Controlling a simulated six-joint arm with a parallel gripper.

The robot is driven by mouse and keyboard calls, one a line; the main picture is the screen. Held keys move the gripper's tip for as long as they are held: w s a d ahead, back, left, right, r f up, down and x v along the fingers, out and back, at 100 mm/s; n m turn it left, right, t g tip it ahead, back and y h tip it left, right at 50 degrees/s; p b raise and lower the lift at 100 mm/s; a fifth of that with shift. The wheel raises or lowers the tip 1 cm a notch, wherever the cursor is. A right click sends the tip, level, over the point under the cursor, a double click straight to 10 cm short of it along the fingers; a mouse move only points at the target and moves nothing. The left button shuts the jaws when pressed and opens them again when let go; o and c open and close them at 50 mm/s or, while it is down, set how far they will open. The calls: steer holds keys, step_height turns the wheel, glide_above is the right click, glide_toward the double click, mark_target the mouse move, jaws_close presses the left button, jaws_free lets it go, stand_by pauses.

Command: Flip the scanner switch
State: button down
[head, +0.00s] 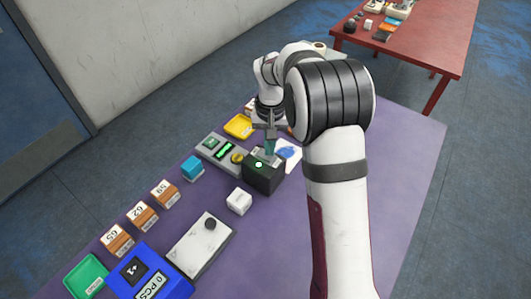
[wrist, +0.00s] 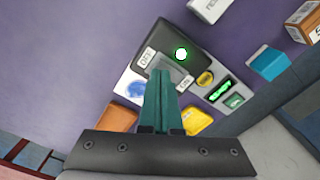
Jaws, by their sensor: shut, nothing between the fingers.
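The black switch box (head: 264,179) stands on the purple table in the head view, with a lit green light on top. It also shows in the wrist view (wrist: 199,60), where its grey rocker switch (wrist: 180,73) lies between an "OFF" label and another label partly hidden by the fingers. My gripper (head: 270,152) points down over the box and is shut with nothing held. In the wrist view the teal fingertips (wrist: 161,73) overlap the rocker. I cannot tell whether they touch it.
Close beside the box is a grey panel (head: 211,144) with a lit green display and a yellow button. A white cube (head: 239,202), blue cube (head: 192,168) and yellow tray (head: 239,127) stand near. Numbered brown boxes (head: 142,218) and a blue scale (head: 125,291) are at lower left.

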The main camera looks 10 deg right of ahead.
steer(key=shift+f, duration=0.65)
steer(key=shift+r, duration=3.5)
steer(key=s+a+r+m+y, duration=0.1)
steer(key=s+r, duration=0.2)
steer(key=s, duration=0.6)
steer(key=s+a+r, duration=0.1)
steer(key=s+r, duration=0.3)
steer(key=s, duration=0.5)
steer(key=s+a+f+m, duration=0.1)
steer(key=s+f, duration=0.2)
steer(key=s, duration=1.1)
steer(key=shift+s+m+y, duration=0.25)
steer(key=shift+m+y, duration=0.05)
steer(key=shift+y, duration=0.1)
